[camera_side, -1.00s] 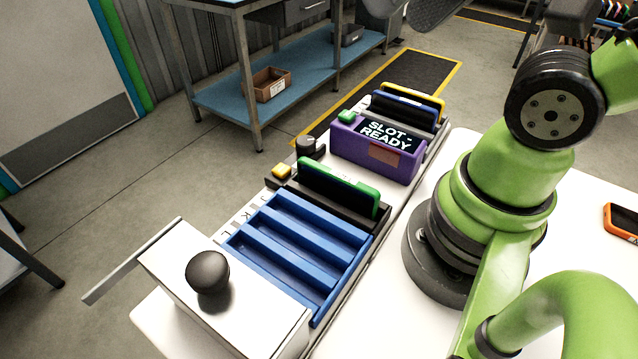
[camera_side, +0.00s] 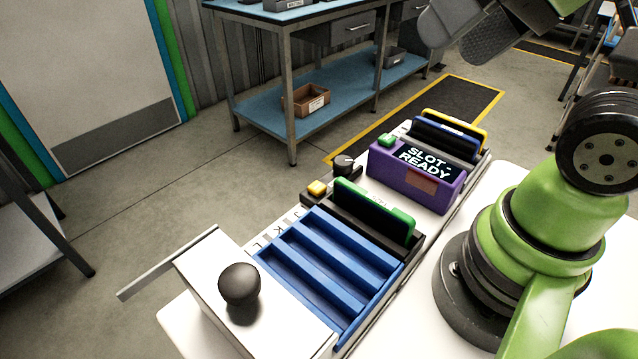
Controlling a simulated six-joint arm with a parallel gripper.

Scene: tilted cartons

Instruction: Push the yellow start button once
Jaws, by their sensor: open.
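The yellow start button (camera_side: 317,188) sits on a small dark block at the left edge of the white table, beside a black knob (camera_side: 344,165). Its top is uncovered and nothing touches it. My gripper (camera_side: 462,36) is at the top edge of the view, partly cut off. Its two grey fingers are apart and hold nothing. It is up and to the right of the button in the picture, well clear of it.
A blue slotted tray (camera_side: 330,262), a green-edged panel in a black holder (camera_side: 375,212) and a purple box (camera_side: 415,180) reading "SLOT - READY" with a green button (camera_side: 387,140) stand nearby. A black ball knob (camera_side: 239,284) tops a white box in front.

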